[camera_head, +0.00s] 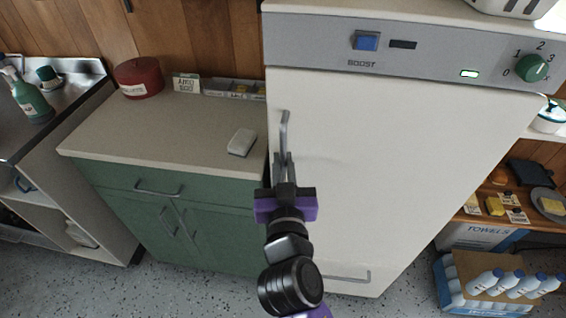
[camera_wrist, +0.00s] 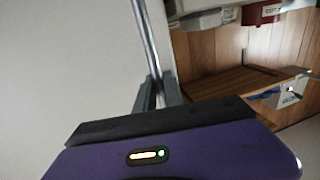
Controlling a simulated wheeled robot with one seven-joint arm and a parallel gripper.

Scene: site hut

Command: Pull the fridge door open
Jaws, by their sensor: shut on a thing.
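The fridge is the tall white cabinet with a large upper door (camera_head: 370,170), which looks closed in the head view. Its vertical metal handle (camera_head: 284,128) is near the door's left edge. My gripper (camera_head: 284,158) is shut on the lower part of this handle. In the wrist view the handle (camera_wrist: 146,35) runs down between the fingers of my gripper (camera_wrist: 157,92), beside the pale door face (camera_wrist: 70,70). The fingers hide the handle's lower end.
A green cabinet (camera_head: 185,225) with a beige top (camera_head: 175,132) stands left of the fridge, holding a red tin (camera_head: 139,78) and a white block (camera_head: 241,142). A control panel (camera_head: 440,55) tops the fridge. A crate of bottles (camera_head: 462,300) stands at lower right. Speckled floor (camera_head: 190,290) is clear.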

